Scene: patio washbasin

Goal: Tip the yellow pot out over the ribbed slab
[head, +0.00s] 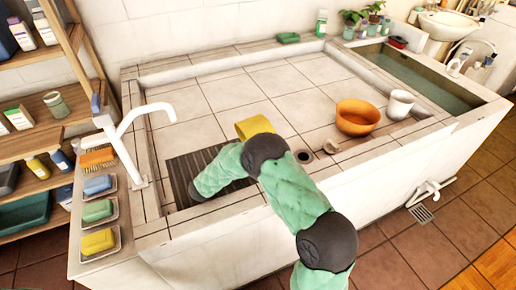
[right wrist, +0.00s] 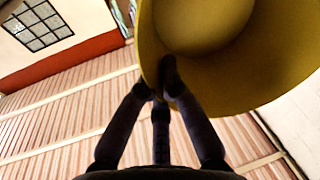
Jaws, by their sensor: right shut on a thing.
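The yellow pot (head: 255,127) shows in the head view just behind a dark joint of my right arm, which hides most of it. In the right wrist view the pot (right wrist: 205,85) fills the upper right, with its wide round mouth and inside showing. My right gripper (right wrist: 165,82) is shut on the pot's rim. In the head view this gripper is hidden. The dark ribbed slab (head: 181,177) lies in the basin's near left corner, partly covered by my right arm. I see no contents in or falling from the pot. My left gripper is not in view.
An orange bowl (head: 357,117), a white cup (head: 400,104) and a small beige lump (head: 331,146) stand on the right. A drain hole (head: 304,156) is near the front rim. A white tap (head: 128,139) rises at the left. The basin's tiled middle is clear.

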